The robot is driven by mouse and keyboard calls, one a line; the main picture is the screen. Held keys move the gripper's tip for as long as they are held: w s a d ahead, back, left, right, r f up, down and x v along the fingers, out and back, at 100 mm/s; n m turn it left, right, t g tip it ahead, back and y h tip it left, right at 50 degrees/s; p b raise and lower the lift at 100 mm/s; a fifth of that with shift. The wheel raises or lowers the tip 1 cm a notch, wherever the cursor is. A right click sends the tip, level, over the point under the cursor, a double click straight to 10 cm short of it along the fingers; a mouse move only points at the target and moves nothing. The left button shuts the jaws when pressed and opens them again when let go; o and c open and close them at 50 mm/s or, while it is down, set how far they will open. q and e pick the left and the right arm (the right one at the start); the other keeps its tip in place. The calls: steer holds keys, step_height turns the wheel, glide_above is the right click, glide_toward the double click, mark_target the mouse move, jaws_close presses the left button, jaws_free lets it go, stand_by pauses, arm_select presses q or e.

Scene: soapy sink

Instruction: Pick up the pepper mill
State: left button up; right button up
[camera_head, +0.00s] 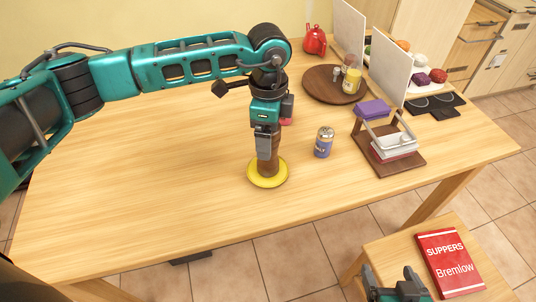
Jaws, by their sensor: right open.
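The pepper mill appears to be the brown upright thing (269,168) standing on a round yellow dish (254,179) near the table's front edge. My left gripper (266,150) points down over it, with a finger in front of its upper part. The mill's top is hidden by the gripper, and I cannot tell whether the fingers are closed on it.
The table's left side is clear.

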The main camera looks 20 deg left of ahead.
arm_select(q)
steer(key=shift+c, duration=0.3)
jaws_close()
stand_by(0.6)
